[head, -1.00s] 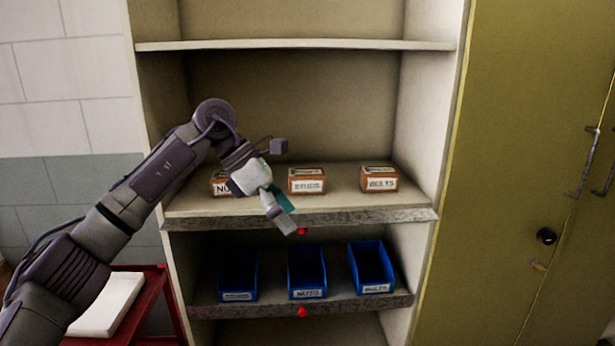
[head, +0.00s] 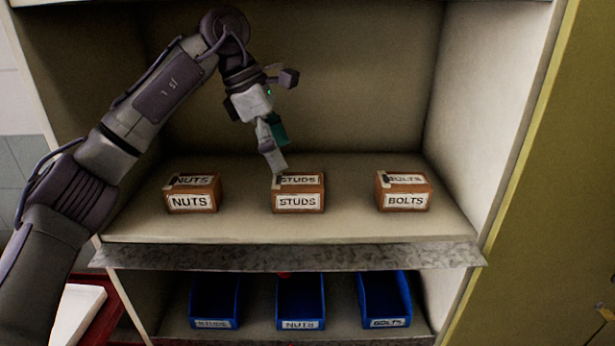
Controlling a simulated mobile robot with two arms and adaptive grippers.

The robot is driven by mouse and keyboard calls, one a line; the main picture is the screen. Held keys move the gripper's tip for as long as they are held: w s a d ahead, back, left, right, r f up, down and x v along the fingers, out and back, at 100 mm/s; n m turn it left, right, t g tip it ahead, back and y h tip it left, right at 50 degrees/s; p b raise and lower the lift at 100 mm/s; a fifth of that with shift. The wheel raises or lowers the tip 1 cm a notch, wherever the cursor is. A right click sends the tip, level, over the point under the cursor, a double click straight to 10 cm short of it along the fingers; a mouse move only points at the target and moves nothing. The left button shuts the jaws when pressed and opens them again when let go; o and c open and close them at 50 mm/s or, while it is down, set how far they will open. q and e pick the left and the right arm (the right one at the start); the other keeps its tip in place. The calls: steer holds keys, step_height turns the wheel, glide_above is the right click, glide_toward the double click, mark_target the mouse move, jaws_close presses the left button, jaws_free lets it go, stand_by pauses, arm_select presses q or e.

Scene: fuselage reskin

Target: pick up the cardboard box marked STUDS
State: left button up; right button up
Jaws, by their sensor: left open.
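The cardboard box marked STUDS (head: 298,194) sits in the middle of the shelf (head: 300,230), its label facing me. My left gripper (head: 273,160) hangs just above its back left part, fingers pointing down. The gripper is open, and nothing is seen between its fingers. A fingertip overlaps the box's top left edge in the picture; I cannot tell whether it touches. My right gripper is not in view.
A NUTS box (head: 192,195) stands to the left and a BOLTS box (head: 403,192) to the right, with clear shelf between. Blue bins (head: 302,300) stand on the shelf below. A side wall (head: 487,110) closes the right.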

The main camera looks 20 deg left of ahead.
mark_target(296, 180)
arm_select(q)
steer(key=shift+w, duration=0.3)
steer(key=shift+w+d+f, duration=0.1)
steer(key=shift+f, duration=0.15)
steer(key=shift+s+d+f+p, duration=0.1)
steer(key=shift+d+f+p, duration=0.2)
steer(key=shift+f, duration=0.25)
steer(key=shift+s+d+f+p, duration=0.1)
steer(key=shift+d+f+p, duration=0.2)
steer(key=shift+f, duration=0.2)
steer(key=p+x, duration=0.1)
steer(key=x, duration=0.2)
steer(key=shift+w+f, duration=0.2)
steer(key=shift+f, duration=0.1)
steer(key=shift+d+f, duration=0.15)
steer(key=shift+f, duration=0.15)
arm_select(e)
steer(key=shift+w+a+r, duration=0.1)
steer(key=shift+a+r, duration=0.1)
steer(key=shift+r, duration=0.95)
arm_select(q)
steer(key=shift+f, duration=0.25)
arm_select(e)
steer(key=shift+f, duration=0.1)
arm_select(q)
steer(key=shift+c, duration=0.2)
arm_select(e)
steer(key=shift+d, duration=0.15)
arm_select(q)
steer(key=c, duration=1.6)
